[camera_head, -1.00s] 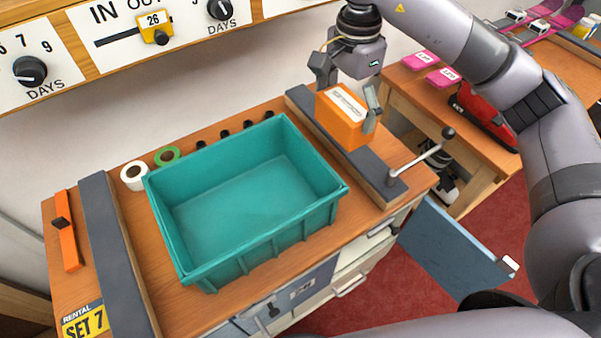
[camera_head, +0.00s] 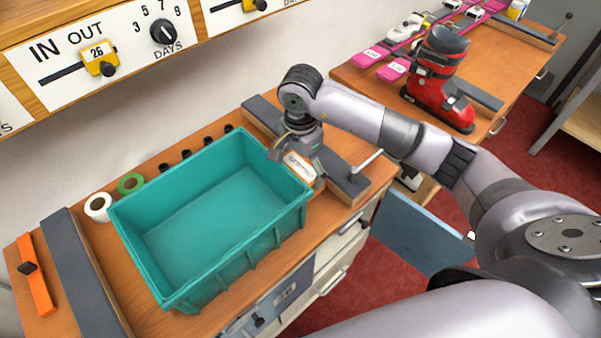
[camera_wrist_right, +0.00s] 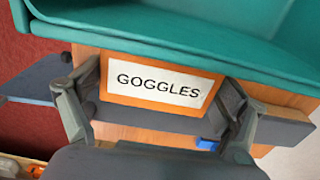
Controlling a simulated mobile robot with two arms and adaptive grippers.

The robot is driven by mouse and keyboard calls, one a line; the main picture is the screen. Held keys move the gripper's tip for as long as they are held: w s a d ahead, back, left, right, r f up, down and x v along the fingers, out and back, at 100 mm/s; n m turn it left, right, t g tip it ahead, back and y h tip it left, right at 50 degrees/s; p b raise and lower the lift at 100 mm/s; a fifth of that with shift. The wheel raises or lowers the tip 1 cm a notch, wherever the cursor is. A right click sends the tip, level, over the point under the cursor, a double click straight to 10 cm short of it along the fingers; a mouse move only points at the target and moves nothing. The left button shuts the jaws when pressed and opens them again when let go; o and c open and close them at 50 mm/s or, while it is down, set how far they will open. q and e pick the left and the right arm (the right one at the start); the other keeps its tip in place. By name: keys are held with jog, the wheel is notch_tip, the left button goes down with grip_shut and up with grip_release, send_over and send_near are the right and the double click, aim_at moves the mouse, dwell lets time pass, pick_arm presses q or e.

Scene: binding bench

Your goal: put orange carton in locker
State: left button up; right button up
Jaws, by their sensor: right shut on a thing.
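The orange carton (camera_head: 303,169) has a white label, which reads GOGGLES in the right wrist view (camera_wrist_right: 128,98). My right gripper (camera_head: 299,162) is shut on the carton, one finger on each side, in the right wrist view too (camera_wrist_right: 158,86). The carton is just beyond the right end of the teal bin, by the grey-topped rail. I cannot tell whether it touches the bench. A blue-grey door (camera_head: 418,236) stands open at the bench's right front, apparently the locker's. The locker's inside is hidden. My left gripper is out of view.
The teal bin (camera_head: 158,290) fills the middle of the bench and appears empty. A red ski boot (camera_head: 440,85) stands on the farther bench. Red floor is clear beyond the open door.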

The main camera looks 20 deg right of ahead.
notch_tip(320, 180, down, 3)
jog(key=shift+s+r+p, duration=0.1)
jog(key=shift+r+p, duration=0.1)
jog(key=shift+p, duration=0.1)
jog(key=shift+f, duration=0.35)
jog(key=shift+f+b, duration=0.2)
jog(key=shift+b, duration=0.1)
jog(key=o, duration=1.1)
jog(key=shift+r, duration=0.1)
